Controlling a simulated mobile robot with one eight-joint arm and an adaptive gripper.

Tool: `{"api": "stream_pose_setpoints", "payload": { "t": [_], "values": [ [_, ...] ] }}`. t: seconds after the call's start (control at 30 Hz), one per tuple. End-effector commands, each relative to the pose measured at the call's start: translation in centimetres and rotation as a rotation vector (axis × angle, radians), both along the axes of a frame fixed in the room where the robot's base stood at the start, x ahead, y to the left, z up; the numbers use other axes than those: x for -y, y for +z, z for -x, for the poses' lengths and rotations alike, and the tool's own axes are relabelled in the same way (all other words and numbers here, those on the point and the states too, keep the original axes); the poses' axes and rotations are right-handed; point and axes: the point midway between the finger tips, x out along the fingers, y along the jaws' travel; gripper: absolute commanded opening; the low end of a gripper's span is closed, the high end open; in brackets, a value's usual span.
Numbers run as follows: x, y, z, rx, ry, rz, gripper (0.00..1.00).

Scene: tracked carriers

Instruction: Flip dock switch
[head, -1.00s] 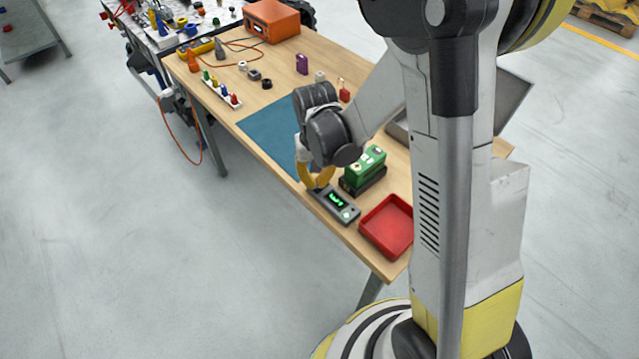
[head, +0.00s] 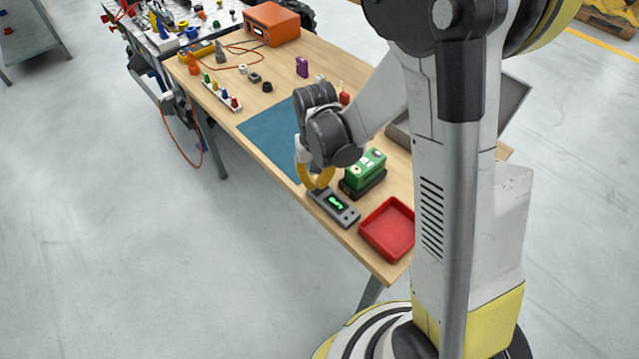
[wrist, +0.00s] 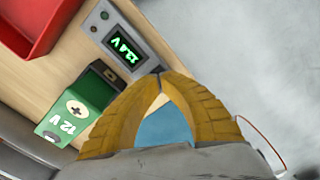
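A grey dock unit (head: 348,214) with a lit green display (wrist: 122,48) lies near the table's front edge. In the wrist view the display appears to read about 13.8 V, and small round features sit at the far end of the unit. My gripper's yellow fingers (wrist: 160,76) meet at their tips, with nothing seen between them. The tips overlap the near end of the unit in the picture; whether they touch it I cannot tell. In the head view my gripper (head: 322,188) is over that same end. A separate switch lever is not clearly visible.
A green 12 V battery (head: 366,168) sits in a black base (head: 372,188) beside the unit. A red tray (head: 366,232) lies to its right. A blue mat (head: 268,130) is behind my gripper. An orange box (head: 272,22) and small parts stand farther back.

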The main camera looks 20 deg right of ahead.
Motion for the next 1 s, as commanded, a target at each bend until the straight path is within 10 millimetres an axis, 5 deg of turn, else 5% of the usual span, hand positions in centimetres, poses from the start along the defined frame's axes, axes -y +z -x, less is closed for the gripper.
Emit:
{"api": "stream_pose_setpoints", "payload": {
  "t": [0.53,1.0],
  "values": [
    [0.0,5.1,0.0,0.0,0.0,0.0,0.0],
    [0.0,5.3,0.0,0.0,0.0,0.0,0.0]
  ]
}}
